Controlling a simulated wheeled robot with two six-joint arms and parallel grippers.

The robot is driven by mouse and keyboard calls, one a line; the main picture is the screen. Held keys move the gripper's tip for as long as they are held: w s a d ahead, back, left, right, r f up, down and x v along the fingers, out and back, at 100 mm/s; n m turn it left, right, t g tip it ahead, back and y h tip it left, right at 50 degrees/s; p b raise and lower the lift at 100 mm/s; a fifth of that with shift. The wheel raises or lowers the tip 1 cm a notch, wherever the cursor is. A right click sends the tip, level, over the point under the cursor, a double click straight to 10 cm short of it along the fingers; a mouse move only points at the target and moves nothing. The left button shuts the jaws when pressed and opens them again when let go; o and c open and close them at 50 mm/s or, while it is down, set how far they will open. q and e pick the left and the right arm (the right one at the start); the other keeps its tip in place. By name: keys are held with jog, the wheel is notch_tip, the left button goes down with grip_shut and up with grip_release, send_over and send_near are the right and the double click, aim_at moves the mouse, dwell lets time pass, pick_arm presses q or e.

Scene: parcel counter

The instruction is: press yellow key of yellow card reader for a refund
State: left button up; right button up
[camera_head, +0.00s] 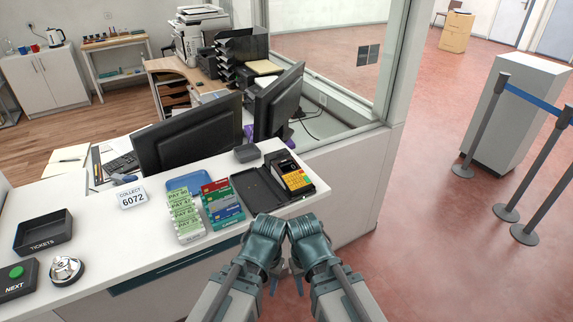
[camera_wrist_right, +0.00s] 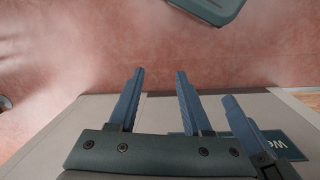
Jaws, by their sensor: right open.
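Single keys, including the yellow key, are too small to tell apart. My left gripper (camera_head: 272,284) and right gripper (camera_head: 299,276) hang close together below the counter's front edge, apart from the reader. In the right wrist view my right gripper (camera_wrist_right: 160,76) is open and empty, over the red floor. My left gripper's opening cannot be made out.
Green PAY cards (camera_head: 186,215), red and blue cards (camera_head: 221,203) and a COLLECT 6072 sign (camera_head: 132,198) stand left of the reader. Two monitors (camera_head: 190,133) stand behind.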

grip_shut()
dwell(1.5)
